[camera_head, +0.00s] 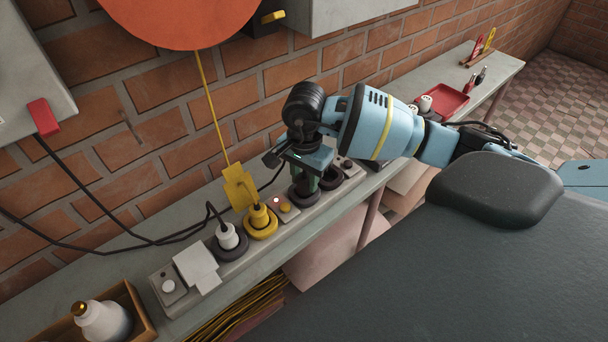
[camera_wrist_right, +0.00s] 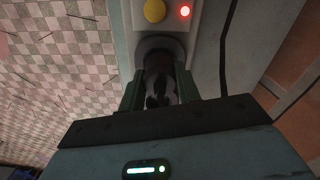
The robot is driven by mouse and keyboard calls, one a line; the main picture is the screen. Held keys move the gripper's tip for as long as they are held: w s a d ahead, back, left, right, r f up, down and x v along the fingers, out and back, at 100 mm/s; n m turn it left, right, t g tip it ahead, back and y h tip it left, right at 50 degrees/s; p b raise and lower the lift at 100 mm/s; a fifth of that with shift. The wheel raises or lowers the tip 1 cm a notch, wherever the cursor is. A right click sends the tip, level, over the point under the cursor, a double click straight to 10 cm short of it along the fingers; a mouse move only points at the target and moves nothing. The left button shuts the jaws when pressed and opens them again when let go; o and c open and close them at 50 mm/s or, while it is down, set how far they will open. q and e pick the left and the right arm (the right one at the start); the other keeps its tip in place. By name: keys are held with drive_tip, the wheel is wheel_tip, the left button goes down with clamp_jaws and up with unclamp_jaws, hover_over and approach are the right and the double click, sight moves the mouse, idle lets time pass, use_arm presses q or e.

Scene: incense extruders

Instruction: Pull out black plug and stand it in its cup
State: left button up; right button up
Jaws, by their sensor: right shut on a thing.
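My right gripper (camera_head: 303,178) is above the grey power strip by the wall, pointing down. In the right wrist view its two green fingers (camera_wrist_right: 160,90) are shut on the black plug (camera_wrist_right: 158,62), which stands upright at a dark round socket ring (camera_wrist_right: 150,44). In the head view the dark ring (camera_head: 302,197) shows under the gripper, and the plug is mostly hidden by the fingers. I cannot tell whether the plug is fully seated. I cannot tell which thing is its cup. My left gripper is not in view.
A white plug (camera_head: 228,236) and a yellow plug (camera_head: 259,215) with a yellow tag (camera_head: 238,187) stand left along the strip. A red light (camera_wrist_right: 185,12) and yellow button (camera_wrist_right: 154,10) sit beside the ring. A red tray (camera_head: 447,101) stands farther right. A brick wall is behind.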

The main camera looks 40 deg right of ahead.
sight(304, 177)
drive_tip(key=o, duration=1.1)
drive_tip(key=shift+c, duration=0.2)
wheel_tip(304, 177, up, 6)
drive_tip(key=shift+r, duration=0.85)
